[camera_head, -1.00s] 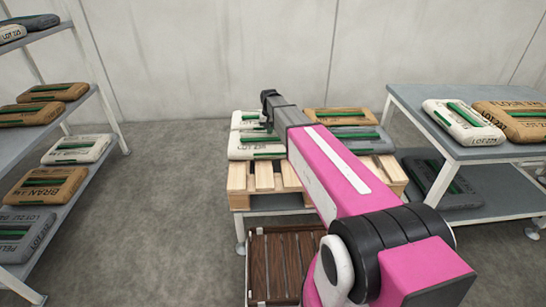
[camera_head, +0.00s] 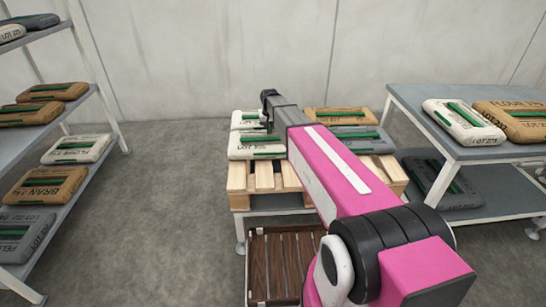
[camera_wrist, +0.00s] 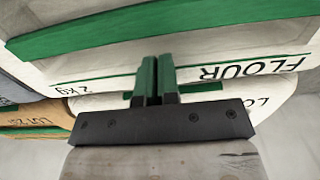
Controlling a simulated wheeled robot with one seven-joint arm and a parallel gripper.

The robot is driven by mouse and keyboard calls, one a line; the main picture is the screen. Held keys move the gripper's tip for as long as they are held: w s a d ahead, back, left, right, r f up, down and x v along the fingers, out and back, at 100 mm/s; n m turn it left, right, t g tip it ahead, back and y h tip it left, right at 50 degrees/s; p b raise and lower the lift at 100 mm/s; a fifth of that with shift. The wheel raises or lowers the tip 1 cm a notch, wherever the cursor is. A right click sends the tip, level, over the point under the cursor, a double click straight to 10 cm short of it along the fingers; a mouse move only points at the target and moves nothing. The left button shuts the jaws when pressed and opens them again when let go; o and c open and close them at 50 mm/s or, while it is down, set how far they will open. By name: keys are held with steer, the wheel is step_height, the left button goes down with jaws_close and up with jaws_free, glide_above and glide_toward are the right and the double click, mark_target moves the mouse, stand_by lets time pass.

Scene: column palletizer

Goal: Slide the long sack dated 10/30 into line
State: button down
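Two white sacks lie on the left of the wooden pallet: a front one (camera_head: 255,146) marked LOT and a back one (camera_head: 243,119). In the wrist view a white sack marked FLOUR and 2 kg (camera_wrist: 200,55) fills the top, upside down. Another white sack (camera_wrist: 85,104) lies below it, partly behind my gripper. No date is readable, so I cannot tell which sack is dated 10/30. My gripper (camera_wrist: 158,62) has its two fingers together, with nothing seen between them, close to the white sacks. I cannot tell whether they touch one.
A brown sack (camera_head: 340,116) and a grey sack (camera_head: 362,140) lie on the pallet's right, partly behind my arm. The pallet (camera_head: 238,189) rests on a low stand. A slatted brown crate (camera_head: 284,265) stands in front. Sack racks (camera_head: 112,115) stand left and a table (camera_head: 408,90) right.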

steer(key=shift+r, duration=3.25)
steer(key=s+d+f, duration=0.2)
steer(key=s+d, duration=0.2)
steer(key=s, duration=0.6)
steer(key=s+d+f, duration=0.3)
steer(key=s+d, duration=0.2)
steer(key=s, duration=0.5)
steer(key=s+d+f, duration=0.3)
steer(key=s+d, duration=0.1)
steer(key=s, duration=0.6)
steer(key=shift+s+d+f, duration=0.15)
steer(key=shift+d, duration=0.1)
steer(key=shift+s+d+f, duration=0.1)
steer(key=shift+s+d, duration=0.05)
steer(key=shift+s, duration=0.15)
